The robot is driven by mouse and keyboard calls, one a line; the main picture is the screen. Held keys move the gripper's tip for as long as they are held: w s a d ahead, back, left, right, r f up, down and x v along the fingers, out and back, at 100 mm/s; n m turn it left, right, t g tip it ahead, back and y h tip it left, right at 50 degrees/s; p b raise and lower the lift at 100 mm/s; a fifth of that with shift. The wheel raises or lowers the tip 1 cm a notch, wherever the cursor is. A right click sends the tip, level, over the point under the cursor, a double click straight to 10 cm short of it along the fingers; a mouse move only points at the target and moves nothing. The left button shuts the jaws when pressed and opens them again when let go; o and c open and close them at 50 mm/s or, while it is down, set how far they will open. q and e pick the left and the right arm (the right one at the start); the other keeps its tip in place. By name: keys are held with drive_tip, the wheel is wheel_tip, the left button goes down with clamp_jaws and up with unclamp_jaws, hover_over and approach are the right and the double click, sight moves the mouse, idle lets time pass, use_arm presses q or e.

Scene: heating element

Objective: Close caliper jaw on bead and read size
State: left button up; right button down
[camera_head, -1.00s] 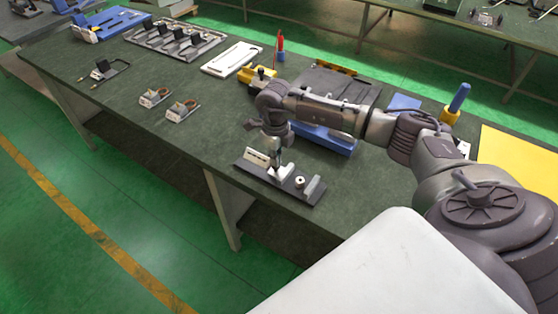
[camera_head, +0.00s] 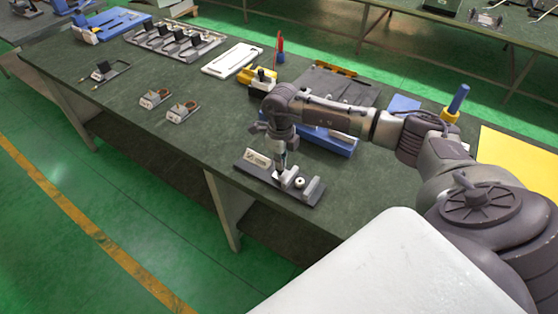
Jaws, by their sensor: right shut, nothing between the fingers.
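The caliper is a dark base plate (camera_head: 262,177) near the front edge of the bench, with a pale scale block (camera_head: 257,159) at its left end. A grey fixed jaw (camera_head: 313,188) stands at its right end. A small whitish round bead (camera_head: 299,183) with a dark centre sits just left of that jaw. A light sliding jaw (camera_head: 287,179) stands close to the bead's left side; I cannot tell whether they touch. My right gripper (camera_head: 280,169) points down at the sliding jaw, shut with nothing between its fingers. My left gripper is out of view.
A blue tray (camera_head: 340,147) lies behind my right arm. A yellow-black holder (camera_head: 262,80), a white plate (camera_head: 232,60) and two small grey fixtures (camera_head: 183,112) stand further back and left. Bare bench (camera_head: 215,145) lies left of the caliper.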

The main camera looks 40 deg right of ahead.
sight(289, 176)
drive_tip(key=shift+s+d+f+p, duration=0.2)
drive_tip(key=shift+s+d, duration=0.05)
drive_tip(key=shift+s, duration=0.55)
drive_tip(key=shift+s+d+f+p, duration=0.15)
drive_tip(key=shift+s+d, duration=0.1)
drive_tip(key=shift+s, duration=0.55)
idle(0.3)
drive_tip(key=shift+r, duration=0.15)
idle(0.6)
drive_tip(key=shift+w+r+p, duration=0.25)
drive_tip(key=shift+r+p, duration=0.5)
drive_tip(key=shift+r, duration=0.2)
wheel_tip(289, 176, up, 5)
drive_tip(key=p, duration=0.2)
drive_tip(key=shift+r+p, duration=0.15)
drive_tip(key=shift+p, duration=0.25)
